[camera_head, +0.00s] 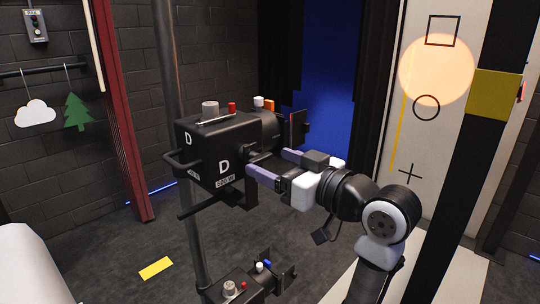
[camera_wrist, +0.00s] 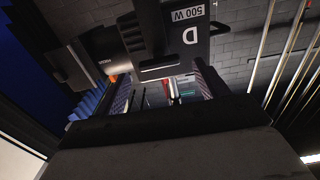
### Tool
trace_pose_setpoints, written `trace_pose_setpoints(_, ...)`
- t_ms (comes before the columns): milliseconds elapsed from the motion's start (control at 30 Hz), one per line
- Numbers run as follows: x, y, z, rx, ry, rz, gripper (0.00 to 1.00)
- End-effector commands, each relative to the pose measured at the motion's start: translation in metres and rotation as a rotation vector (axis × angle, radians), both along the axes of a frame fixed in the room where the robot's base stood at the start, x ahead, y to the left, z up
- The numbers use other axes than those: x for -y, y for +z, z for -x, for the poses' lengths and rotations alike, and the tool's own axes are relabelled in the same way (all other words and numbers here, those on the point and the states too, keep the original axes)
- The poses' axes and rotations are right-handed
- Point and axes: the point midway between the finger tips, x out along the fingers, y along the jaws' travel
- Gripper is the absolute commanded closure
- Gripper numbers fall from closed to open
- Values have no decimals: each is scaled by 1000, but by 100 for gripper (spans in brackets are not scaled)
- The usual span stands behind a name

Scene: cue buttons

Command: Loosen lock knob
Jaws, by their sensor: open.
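A black stage lamp (camera_head: 215,150) marked D and 500 W hangs on an upright pole (camera_head: 195,240). A grey cylinder (camera_head: 210,109), a small red knob (camera_head: 232,107) and a white knob (camera_head: 259,101) stand on its top. Which part is the lock knob I cannot tell for certain. My gripper (camera_head: 270,163) is open at the lamp's right side, its two purple fingers pointing at the lamp with a dark part of it between or just beyond them. In the wrist view the fingers (camera_wrist: 162,86) are apart, with the lamp (camera_wrist: 165,35) beyond; contact is unclear.
A second black lamp (camera_head: 237,288) sits lower on the pole. A pale panel (camera_head: 440,140) with drawn shapes and a light spot stands at right. A cloud and a tree cut-out (camera_head: 77,112) hang at left. Dark floor with a yellow mark (camera_head: 156,268) is open.

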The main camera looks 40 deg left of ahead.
Motion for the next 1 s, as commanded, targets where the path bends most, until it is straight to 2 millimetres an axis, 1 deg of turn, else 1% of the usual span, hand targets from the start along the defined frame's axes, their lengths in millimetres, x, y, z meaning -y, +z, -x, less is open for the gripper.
trace_pose_setpoints(33, -6, 1, -1, -2, 2, 1, 27)
trace_pose_setpoints(100, -13, 1, -1, -1, 1, 0, 27)
trace_pose_setpoints(200, -18, 0, -1, 0, 0, 0, 27)
trace_pose_setpoints(500, -20, 0, -2, 0, -1, 0, 27)
trace_pose_setpoints(833, -19, 0, -2, 1, -1, 0, 70)
trace_pose_setpoints(867, -19, 0, -2, 1, -1, -1, 72)
trace_pose_setpoints(1000, -19, 0, -2, 7, -1, 0, 72)
